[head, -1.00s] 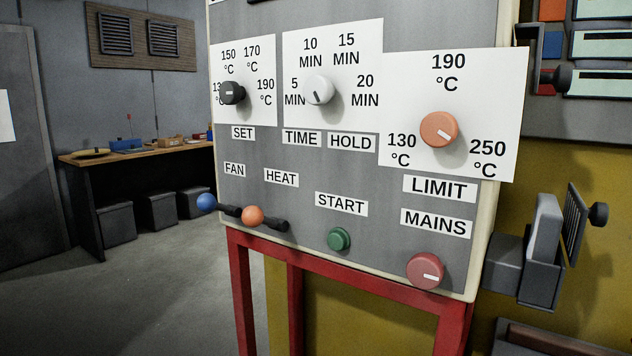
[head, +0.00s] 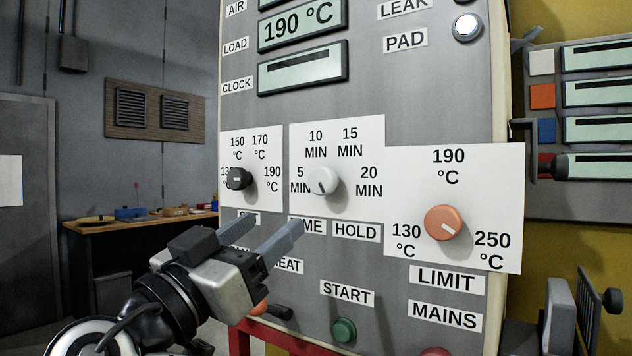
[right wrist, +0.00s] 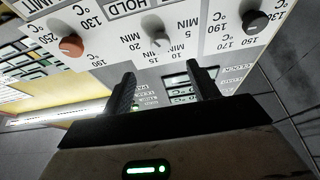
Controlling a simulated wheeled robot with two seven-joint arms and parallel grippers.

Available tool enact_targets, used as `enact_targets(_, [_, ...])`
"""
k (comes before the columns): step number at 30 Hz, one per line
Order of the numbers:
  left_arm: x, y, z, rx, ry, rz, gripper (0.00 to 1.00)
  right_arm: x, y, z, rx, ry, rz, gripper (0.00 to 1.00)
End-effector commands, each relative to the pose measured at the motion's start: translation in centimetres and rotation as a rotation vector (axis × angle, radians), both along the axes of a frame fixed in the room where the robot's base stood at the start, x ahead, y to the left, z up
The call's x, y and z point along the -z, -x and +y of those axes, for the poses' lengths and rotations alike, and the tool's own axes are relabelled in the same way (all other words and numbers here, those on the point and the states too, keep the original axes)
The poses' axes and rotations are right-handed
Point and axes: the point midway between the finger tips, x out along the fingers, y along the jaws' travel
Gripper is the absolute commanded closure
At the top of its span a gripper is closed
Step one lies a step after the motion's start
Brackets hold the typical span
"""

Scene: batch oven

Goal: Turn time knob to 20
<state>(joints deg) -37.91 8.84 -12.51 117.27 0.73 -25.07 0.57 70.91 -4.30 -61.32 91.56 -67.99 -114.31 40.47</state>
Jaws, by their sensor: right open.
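The white time knob (head: 323,181) sits on a white dial plate marked 5, 10, 15 and 20 MIN, above the TIME and HOLD labels. It has a short dark mark on its face; which number it points to is not clear. My right gripper (head: 269,228) is open and empty, below and left of the time knob, apart from it. It covers part of the labels. In the right wrist view, which is upside down, the time knob (right wrist: 155,32) shows beyond and between the two open fingers (right wrist: 160,72). My left gripper is out of view.
A black SET knob (head: 239,178) is left of the time knob, an orange LIMIT knob (head: 443,223) right. A green START button (head: 344,330) is below. A display (head: 299,26) above reads 190 °C. A handle (head: 552,165) juts out at the right.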

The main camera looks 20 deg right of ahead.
Motion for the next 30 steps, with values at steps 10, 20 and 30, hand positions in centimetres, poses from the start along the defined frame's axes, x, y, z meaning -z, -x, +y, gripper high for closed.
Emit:
enact_targets(10, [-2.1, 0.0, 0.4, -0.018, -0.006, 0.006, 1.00, -3.6, -4.3, -5.8, 0.007, 0.004, 0.000, 0.40])
enact_targets(20, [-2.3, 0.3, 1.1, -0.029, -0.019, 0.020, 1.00, -4.7, -6.7, -8.7, 0.001, 0.001, 0.003, 0.40])
enact_targets(30, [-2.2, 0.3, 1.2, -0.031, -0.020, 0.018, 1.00, -4.6, -6.9, -8.9, -0.001, 0.001, 0.003, 0.40])
